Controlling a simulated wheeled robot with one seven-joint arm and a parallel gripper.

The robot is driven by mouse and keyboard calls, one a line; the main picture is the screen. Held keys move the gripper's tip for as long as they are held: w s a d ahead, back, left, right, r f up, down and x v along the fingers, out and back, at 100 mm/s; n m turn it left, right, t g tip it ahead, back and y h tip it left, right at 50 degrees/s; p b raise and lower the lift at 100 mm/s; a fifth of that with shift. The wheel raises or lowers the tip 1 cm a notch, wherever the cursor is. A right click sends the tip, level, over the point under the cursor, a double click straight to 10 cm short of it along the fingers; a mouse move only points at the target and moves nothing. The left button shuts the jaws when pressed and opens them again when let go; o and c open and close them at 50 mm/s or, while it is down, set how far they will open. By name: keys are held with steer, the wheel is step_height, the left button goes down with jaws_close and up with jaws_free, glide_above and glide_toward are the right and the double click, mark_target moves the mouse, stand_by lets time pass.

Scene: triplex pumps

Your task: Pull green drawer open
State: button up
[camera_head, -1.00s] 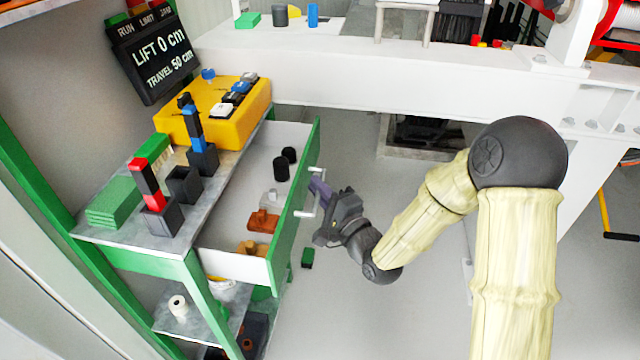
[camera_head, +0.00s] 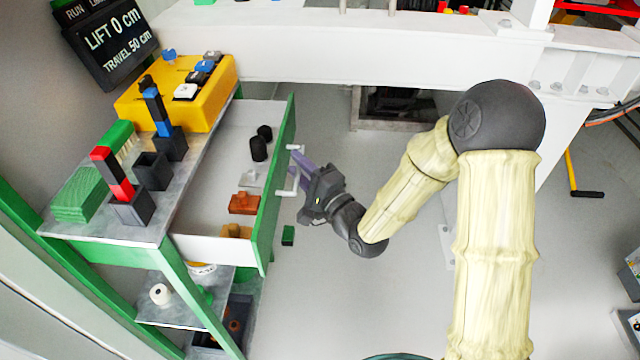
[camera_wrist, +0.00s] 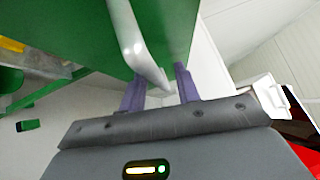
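The green drawer (camera_head: 272,205) stands pulled out from the workbench, its inside showing. A pale bar handle (camera_head: 291,186) is on its green front; in the wrist view the handle (camera_wrist: 134,45) runs down between my fingers. My gripper (camera_head: 304,166) is at the drawer front, by the handle. In the wrist view my gripper's two purple fingers (camera_wrist: 160,88) are apart, with the lower end of the handle between them. I see gaps beside the handle, and no clear grip. The fingertips are partly hidden by the handle.
The drawer holds black cylinders (camera_head: 259,148), an orange block (camera_head: 244,203) and other small parts. The bench top (camera_head: 125,222) carries a yellow button box (camera_head: 190,105) and black holders. A small green block (camera_head: 288,235) lies below the drawer front. Open floor (camera_head: 330,300) lies right of the drawer.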

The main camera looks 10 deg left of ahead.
steer(key=p+v, duration=0.1)
steer(key=v, duration=0.1)
steer(key=p+v, duration=0.2)
steer(key=v, duration=0.1)
steer(key=shift+d+r, duration=0.2)
steer(key=shift+d, duration=0.2)
steer(key=shift+s+d+p, duration=0.15)
steer(key=shift+d+p, duration=0.05)
steer(key=shift+p, duration=1)
steer(key=shift+s+d+f+p, duration=0.1)
steer(key=shift+p, duration=0.75)
steer(key=p+v, duration=0.9)
steer(key=v, duration=0.1)
steer(key=shift+s+d+f, duration=0.15)
steer(key=shift+s+f, duration=0.1)
steer(key=shift+s, duration=0.1)
